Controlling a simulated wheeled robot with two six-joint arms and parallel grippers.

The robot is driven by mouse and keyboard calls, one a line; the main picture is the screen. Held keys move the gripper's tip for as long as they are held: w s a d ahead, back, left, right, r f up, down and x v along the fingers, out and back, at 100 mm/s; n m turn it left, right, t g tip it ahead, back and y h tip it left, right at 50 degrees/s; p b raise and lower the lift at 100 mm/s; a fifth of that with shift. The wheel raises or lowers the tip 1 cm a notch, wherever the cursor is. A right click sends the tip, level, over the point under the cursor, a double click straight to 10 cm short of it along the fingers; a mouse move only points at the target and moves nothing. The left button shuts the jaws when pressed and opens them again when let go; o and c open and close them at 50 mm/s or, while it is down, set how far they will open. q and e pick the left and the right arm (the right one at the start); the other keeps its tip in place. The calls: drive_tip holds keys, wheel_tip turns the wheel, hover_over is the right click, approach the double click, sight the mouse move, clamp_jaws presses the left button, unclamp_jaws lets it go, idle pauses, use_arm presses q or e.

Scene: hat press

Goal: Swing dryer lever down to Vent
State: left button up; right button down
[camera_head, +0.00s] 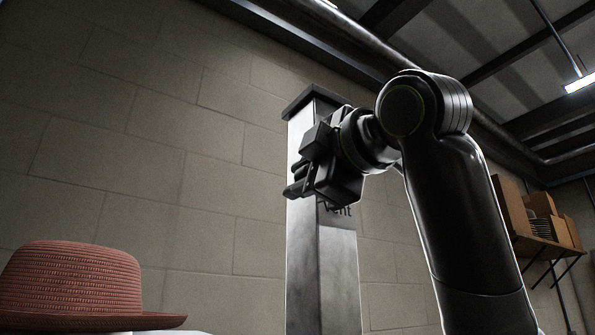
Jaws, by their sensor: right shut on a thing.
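The dryer (322,262) is a tall grey metal post with a dark cap, standing against the block wall. The word "Vent" shows on its side, partly covered by my gripper. My right gripper (297,180) is up against the upper part of the post, with its arm coming in from the right. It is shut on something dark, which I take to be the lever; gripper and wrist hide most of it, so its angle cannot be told. My left gripper is not in view.
A reddish-brown woven hat (70,283) sits on a pale surface at the lower left. A wall shelf (540,246) with cardboard boxes (541,205) is at the far right. The wall left of the post is clear.

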drive_tip(key=shift+w+d+f+n+b, duration=0.2)
drive_tip(key=shift+d+f+n+b, duration=0.05)
drive_tip(key=shift+f+n, duration=0.35)
drive_tip(key=shift+w+d+f+n+b, duration=0.2)
drive_tip(key=shift+f+n, duration=0.25)
drive_tip(key=shift+n, duration=0.15)
drive_tip(key=c, duration=1.3)
unclamp_jaws()
drive_tip(key=shift+o, duration=0.6)
drive_tip(key=shift+w+d, duration=0.15)
drive_tip(key=b+v, duration=0.6)
drive_tip(key=v, duration=1.1)
drive_tip(key=shift+d+b, duration=0.25)
drive_tip(key=shift+b, duration=0.15)
